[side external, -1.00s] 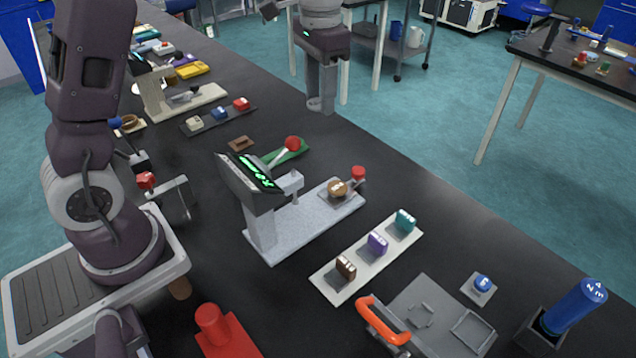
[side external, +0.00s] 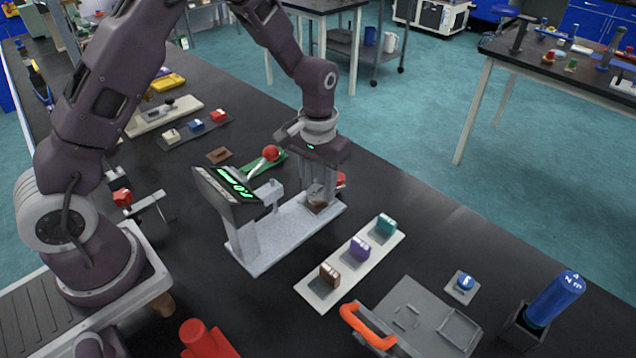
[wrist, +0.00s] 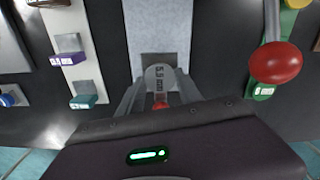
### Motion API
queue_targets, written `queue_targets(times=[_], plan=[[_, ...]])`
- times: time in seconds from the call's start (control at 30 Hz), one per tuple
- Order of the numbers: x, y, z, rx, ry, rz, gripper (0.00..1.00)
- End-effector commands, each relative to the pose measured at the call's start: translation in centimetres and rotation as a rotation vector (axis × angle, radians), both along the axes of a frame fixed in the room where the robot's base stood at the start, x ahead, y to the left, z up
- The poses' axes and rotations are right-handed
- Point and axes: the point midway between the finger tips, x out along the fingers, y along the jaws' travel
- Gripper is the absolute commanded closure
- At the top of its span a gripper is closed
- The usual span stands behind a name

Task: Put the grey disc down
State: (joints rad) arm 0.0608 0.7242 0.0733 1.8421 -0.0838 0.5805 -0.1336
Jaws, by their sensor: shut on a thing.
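The grey disc (wrist: 160,77), with dark printed marks on its face, sits between the fingers of my gripper (wrist: 160,90) in the wrist view. The gripper is shut on it. In the side view my gripper (side external: 317,193) points down over the right end of the light grey base of the instrument (side external: 290,235). A dark grey square pad (wrist: 158,58) shows just beyond the disc in the wrist view.
The instrument's display (side external: 231,190) stands to the left. A red knob (side external: 341,179) is close behind the gripper. A red-balled lever (side external: 270,153) on a green base is nearby. A white strip (side external: 325,288) with brown, purple and teal blocks lies in front.

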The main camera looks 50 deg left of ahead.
Motion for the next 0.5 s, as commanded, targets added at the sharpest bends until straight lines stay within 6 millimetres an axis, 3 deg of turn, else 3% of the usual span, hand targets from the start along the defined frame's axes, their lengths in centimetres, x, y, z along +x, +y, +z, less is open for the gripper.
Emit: queue_targets(times=[0.27,0.3,0.4,0.5], plan=[[0.03,0.02,-0.16,0.000,0.000,0.000,0.96],[0.04,0.02,-0.19,0.000,-0.001,0.000,0.54],[0.05,0.02,-0.16,0.000,-0.001,-0.001,0.37],[0.05,0.02,-0.15,0.000,-0.001,-0.001,0.37]])
